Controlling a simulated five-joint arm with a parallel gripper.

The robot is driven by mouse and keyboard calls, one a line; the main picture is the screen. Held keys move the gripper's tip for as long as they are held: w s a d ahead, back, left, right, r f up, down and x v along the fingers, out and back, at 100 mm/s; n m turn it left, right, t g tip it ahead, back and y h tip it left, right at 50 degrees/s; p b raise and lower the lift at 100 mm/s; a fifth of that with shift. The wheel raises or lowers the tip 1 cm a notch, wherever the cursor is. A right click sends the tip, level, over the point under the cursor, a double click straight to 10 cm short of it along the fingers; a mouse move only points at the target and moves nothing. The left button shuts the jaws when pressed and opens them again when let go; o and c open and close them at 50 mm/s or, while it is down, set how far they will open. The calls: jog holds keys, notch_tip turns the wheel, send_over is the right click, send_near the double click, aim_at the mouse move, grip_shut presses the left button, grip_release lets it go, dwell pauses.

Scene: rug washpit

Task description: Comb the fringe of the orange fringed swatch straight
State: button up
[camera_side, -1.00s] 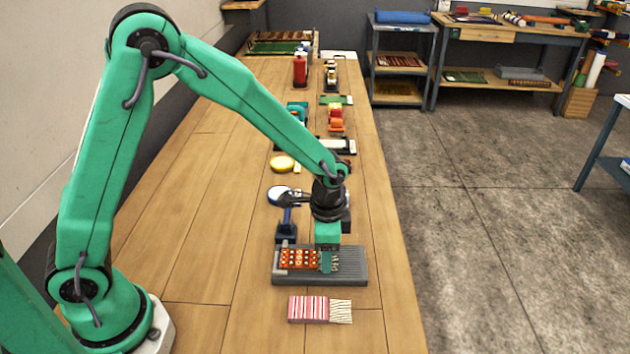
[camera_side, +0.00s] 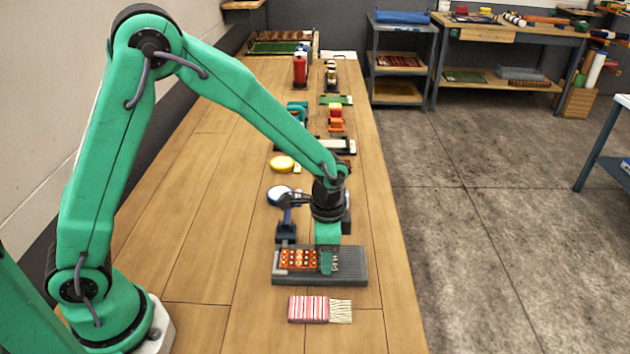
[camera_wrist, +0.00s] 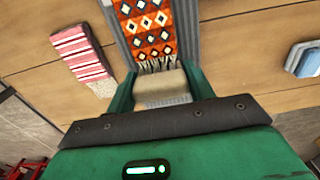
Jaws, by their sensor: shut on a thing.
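The orange patterned swatch (camera_side: 298,259) lies flat on a grey ribbed board (camera_side: 352,265). It also shows in the wrist view (camera_wrist: 147,28), with its pale fringe (camera_wrist: 155,63) at the near end. My gripper (camera_side: 326,264) is low over the fringe end of the swatch. In the wrist view its two green fingers (camera_wrist: 160,92) are shut on a beige block-like comb (camera_wrist: 158,84), with a paler ridged part below. The comb sits right at the fringe and covers the strand ends, so I cannot tell whether its teeth are in the strands.
A red-and-white striped swatch (camera_side: 308,309) with cream fringe lies in front of the board. A dark blue stand (camera_side: 286,234) and a white round-topped item (camera_side: 279,194) are behind it. The bench left of the board is clear.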

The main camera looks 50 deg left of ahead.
aim_at(346, 264)
jog(key=shift+w+d, duration=1.45)
jog(key=shift+d, duration=0.05)
dwell(2.4)
dwell(0.4)
jog(key=shift+r, duration=2.55)
jog(key=shift+a, duration=0.1)
jog(key=shift+s+a, duration=1.4)
jog(key=shift+s, duration=0.05)
jog(key=shift+f, duration=0.1)
jog(key=shift+f, duration=1.95)
